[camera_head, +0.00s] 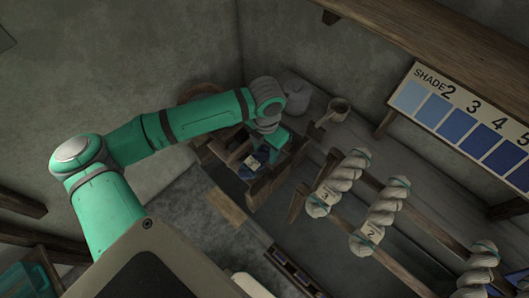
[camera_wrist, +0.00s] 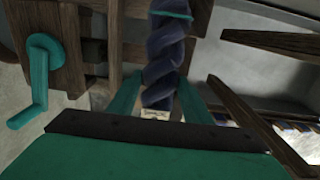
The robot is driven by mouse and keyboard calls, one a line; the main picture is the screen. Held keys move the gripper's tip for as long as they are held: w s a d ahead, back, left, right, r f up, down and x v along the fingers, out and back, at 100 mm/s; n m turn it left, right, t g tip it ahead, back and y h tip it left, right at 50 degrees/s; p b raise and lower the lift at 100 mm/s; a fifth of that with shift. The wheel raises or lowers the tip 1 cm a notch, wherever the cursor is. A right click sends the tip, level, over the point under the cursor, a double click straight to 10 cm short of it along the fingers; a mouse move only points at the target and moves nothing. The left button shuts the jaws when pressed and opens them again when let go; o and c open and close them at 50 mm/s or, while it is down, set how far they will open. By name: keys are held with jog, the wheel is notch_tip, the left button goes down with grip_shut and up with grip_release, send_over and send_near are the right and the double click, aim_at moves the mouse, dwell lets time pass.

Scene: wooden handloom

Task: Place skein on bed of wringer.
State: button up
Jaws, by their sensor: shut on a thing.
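A dark blue twisted skein (camera_wrist: 165,52) with a teal tie and a pale tag is between the two teal fingers of my gripper (camera_wrist: 158,92), which is shut on it. In the head view the skein (camera_head: 251,166) shows small and dark below my gripper (camera_head: 266,150). The wooden wringer (camera_head: 262,190) surrounds it there. In the wrist view the wringer's frame (camera_wrist: 70,45) and its teal crank (camera_wrist: 40,85) are at the left, close to the skein. Whether the skein touches the bed is hidden.
Several pale twisted skeins, among them a tagged one (camera_head: 340,183), hang on wooden rails to the right. A small pot (camera_head: 339,110) and a grey jar (camera_head: 295,92) stand behind. A blue shade chart (camera_head: 465,125) is on the wall. Wooden bars (camera_wrist: 270,45) lie right of my gripper.

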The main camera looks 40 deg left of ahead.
aim_at(265, 145)
jog(key=shift+w+a+f, duration=0.35)
jog(key=shift+w+f, duration=0.1)
jog(key=shift+f, duration=0.1)
jog(key=shift+w+a+f, duration=0.3)
jog(key=shift+w+f, duration=0.1)
jog(key=shift+f, duration=0.15)
notch_tip(265, 145, down, 2)
jog(key=shift+d+f, duration=0.15)
jog(key=shift+f, duration=0.3)
jog(key=shift+s+a, duration=0.25)
jog(key=shift+a, duration=0.1)
jog(key=shift+f, duration=0.15)
jog(key=o, duration=1.2)
jog(key=shift+d, duration=0.15)
jog(key=shift+c, duration=0.2)
jog(key=shift+w, duration=0.1)
